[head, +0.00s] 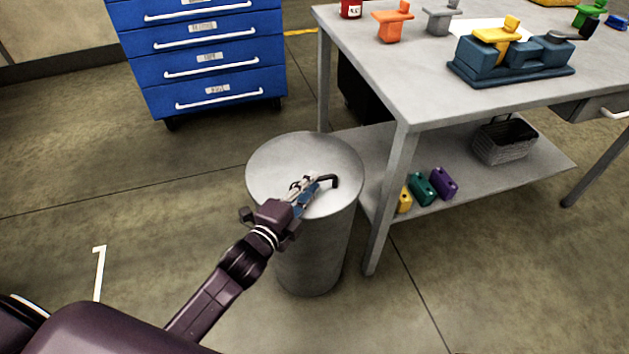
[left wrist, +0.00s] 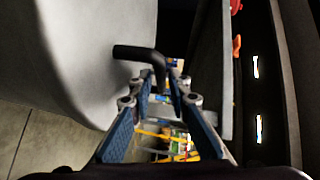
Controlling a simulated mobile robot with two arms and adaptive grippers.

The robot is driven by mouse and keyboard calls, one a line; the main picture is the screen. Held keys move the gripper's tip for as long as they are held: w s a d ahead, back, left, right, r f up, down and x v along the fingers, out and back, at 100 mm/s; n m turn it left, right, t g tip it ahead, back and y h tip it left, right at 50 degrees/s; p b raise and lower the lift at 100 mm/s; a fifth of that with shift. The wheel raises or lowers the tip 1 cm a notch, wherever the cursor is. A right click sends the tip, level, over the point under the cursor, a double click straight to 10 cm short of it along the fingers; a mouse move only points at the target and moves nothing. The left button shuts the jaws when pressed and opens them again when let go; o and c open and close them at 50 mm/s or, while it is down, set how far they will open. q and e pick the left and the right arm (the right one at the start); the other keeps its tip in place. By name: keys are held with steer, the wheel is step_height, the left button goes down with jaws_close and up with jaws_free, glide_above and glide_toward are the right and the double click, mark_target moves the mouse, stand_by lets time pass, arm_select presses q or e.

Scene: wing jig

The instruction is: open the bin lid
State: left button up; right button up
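The bin (head: 315,250) is a grey, round, tapered can standing upright on the floor. Its flat round lid (head: 275,160) lies closed on top. A black bent handle (head: 333,181) sits on the lid. My left gripper (head: 312,189) is over the lid, at the handle. In the left wrist view, the handle (left wrist: 140,52) reaches in between the two blue-padded fingers of my left gripper (left wrist: 166,78). The fingers stand apart, with a gap beside the handle. Whether either finger touches it cannot be told. My right gripper is not in view.
A grey workbench (head: 450,110) stands close to the bin's right, with colored parts and a blue fixture (head: 510,60) on top. Its lower shelf (head: 480,150) holds small blocks and a basket (head: 503,141). A blue drawer cabinet (head: 205,60) stands behind. Floor left of the bin is clear.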

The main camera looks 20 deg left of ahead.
arm_select(q)
steer(key=shift+x, duration=1.05)
jaws_close()
